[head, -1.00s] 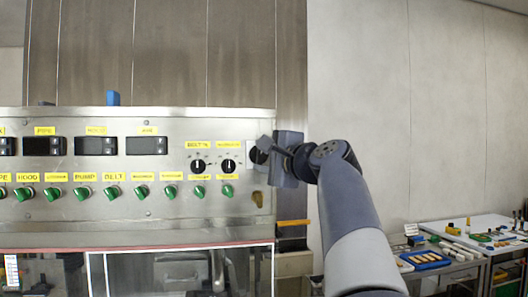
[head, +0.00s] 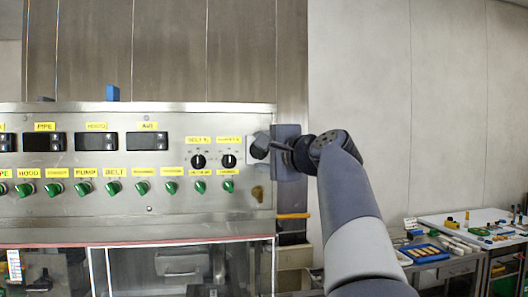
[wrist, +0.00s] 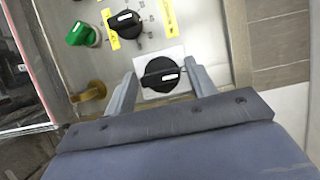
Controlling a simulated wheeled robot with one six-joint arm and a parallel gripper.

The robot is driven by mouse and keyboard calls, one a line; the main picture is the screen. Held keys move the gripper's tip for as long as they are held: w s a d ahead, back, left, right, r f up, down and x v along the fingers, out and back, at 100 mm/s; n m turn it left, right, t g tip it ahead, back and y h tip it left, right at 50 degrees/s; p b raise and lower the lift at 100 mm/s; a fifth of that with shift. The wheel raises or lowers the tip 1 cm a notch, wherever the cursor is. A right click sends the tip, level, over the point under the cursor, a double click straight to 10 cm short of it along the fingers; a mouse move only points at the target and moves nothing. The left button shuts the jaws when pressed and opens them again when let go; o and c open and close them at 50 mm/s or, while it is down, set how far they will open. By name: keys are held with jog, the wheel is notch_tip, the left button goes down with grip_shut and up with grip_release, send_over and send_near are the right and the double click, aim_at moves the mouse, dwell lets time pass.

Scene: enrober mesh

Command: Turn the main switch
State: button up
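The main switch appears to be the large black rotary knob (wrist: 163,76) on a white square plate (wrist: 146,97) at the panel's right end. In the wrist view its grip bar lies nearly level, with a white mark. My gripper (wrist: 160,68) is open, with one finger on each side of the knob and gaps visible between fingers and knob. I cannot tell how deep the fingertips reach. In the head view my gripper (head: 264,149) is in front of the panel's right edge and partly hides the knob.
The steel control panel (head: 100,220) carries several green knobs (head: 170,188), two smaller black knobs (head: 198,161) and dark displays (head: 95,142). A brass-coloured fitting (wrist: 92,92) sits below the switch. A table (head: 450,270) with a blue tray (head: 425,253) stands at right.

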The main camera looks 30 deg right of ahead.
jog(key=shift+o, duration=0.6)
jog(key=s+d+b, duration=0.1)
jog(key=s+b, duration=0.2)
jog(key=s, duration=0.7)
jog(key=shift+s, duration=0.4)
jog(key=shift+d, duration=0.1)
jog(key=w+a+p, duration=0.1)
jog(key=w+p, duration=0.1)
jog(key=w, duration=0.8)
jog(key=shift+w+p, duration=0.4)
